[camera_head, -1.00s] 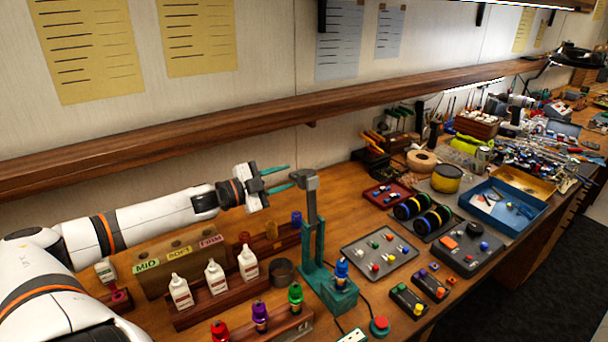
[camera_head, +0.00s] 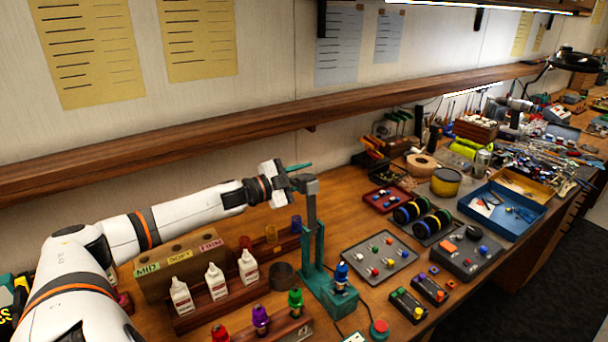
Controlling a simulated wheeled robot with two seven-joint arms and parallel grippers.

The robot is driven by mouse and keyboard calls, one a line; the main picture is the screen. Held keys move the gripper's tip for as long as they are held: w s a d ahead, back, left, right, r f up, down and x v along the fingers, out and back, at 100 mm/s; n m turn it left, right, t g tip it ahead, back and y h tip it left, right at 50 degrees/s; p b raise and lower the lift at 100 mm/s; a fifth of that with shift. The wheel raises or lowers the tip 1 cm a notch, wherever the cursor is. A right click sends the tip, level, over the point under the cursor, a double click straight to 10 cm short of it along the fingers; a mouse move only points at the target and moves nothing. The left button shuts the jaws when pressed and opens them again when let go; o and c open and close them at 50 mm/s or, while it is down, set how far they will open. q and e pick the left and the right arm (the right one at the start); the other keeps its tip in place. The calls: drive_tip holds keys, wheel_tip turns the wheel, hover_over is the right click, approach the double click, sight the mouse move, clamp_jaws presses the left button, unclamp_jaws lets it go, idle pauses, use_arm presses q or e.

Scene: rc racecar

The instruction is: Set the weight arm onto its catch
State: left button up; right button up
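The weight arm (camera_head: 311,207) is a grey bar standing nearly upright, with a grey block (camera_head: 306,184) at its top. Its lower end sits between the posts of a teal stand (camera_head: 318,262) on the bench. A blue-capped part (camera_head: 341,272) stands on the stand's base. My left gripper (camera_head: 298,176) is at the block's left side. One teal finger shows behind and above the block, apart from it; the other is mostly hidden near the block. The fingers look spread, and I cannot tell whether either touches. The catch cannot be made out. My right gripper is out of view.
White bottles (camera_head: 216,281) in a wooden rack and a labelled wooden block (camera_head: 180,262) stand left of the stand. Colored dampers (camera_head: 260,317) stand in front. A grey tray (camera_head: 379,257) lies right. A wooden shelf (camera_head: 250,137) runs behind, above the bench.

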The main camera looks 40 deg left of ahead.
use_arm(q)
drive_tip(key=shift+c, duration=0.4)
clamp_jaws()
drive_tip(key=shift+r, duration=0.1)
